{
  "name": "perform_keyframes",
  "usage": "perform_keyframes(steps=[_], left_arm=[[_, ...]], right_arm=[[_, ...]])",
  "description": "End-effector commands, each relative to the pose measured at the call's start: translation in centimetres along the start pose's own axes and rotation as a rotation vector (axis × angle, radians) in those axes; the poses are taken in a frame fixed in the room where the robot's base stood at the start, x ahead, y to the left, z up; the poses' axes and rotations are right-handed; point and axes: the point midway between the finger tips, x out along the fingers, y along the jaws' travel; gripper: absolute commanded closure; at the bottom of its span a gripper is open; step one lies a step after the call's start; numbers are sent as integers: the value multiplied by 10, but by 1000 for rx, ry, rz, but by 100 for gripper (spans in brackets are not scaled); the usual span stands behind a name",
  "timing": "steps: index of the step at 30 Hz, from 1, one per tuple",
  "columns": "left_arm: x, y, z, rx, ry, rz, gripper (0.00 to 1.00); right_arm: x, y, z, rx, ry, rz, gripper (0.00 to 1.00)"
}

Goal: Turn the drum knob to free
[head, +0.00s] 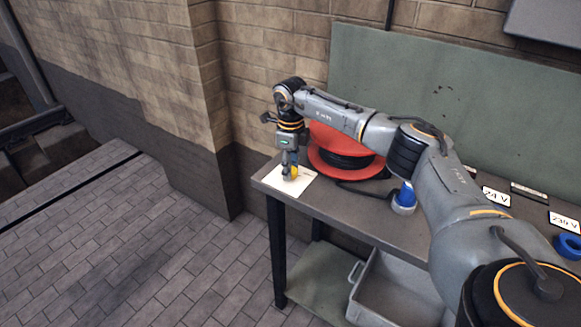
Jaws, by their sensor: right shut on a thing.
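A red cable drum (323,160) with black cable wound on it stands at the left end of the workbench. My right gripper (290,174) points down just left of the drum and is shut on a small yellow knob (294,172). The knob is partly hidden by the fingers. A white card (299,187) lies on the bench under and around the knob; its print is too small to read. My right arm crosses in front of the drum and hides part of it. My left gripper is not in view.
The grey bench (330,206) has a blue and white plug (404,199) near its front edge. Voltage labels (495,197) and a blue ring (568,246) lie further right. A grey crate (385,290) stands below. Brick wall is behind; floor at left is clear.

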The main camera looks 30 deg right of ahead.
Motion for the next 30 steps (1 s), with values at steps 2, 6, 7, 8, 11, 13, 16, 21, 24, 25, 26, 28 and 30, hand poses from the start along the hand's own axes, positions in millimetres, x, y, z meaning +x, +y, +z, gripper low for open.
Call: perform_keyframes(steps=[2,6,7,8,11,13,16,21,24,25,26,28,30], left_arm=[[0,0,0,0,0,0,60],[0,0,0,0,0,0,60],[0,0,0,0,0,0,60],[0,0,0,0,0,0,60],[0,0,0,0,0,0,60],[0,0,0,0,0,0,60],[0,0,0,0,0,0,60],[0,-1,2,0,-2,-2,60],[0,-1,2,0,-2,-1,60],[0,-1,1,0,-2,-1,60],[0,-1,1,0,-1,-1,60],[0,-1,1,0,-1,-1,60],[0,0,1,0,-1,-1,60]], right_arm=[[-1,-1,0,-2,-2,-2,95],[-1,-1,0,-2,-2,-2,95],[-1,-1,0,-2,-2,-2,95],[-1,-1,0,-2,-2,-2,95],[-1,-1,0,-1,-2,-2,43],[-1,0,0,-1,-2,-2,40],[-1,0,0,0,-1,-2,40],[-2,0,0,0,-1,-1,40],[-10,-1,1,0,-3,-2,40],[-14,-1,1,0,-4,-3,40],[-19,-1,1,0,-3,-3,40],[-33,-1,1,1,-5,-4,40],[-48,-1,1,1,-5,-5,40]])
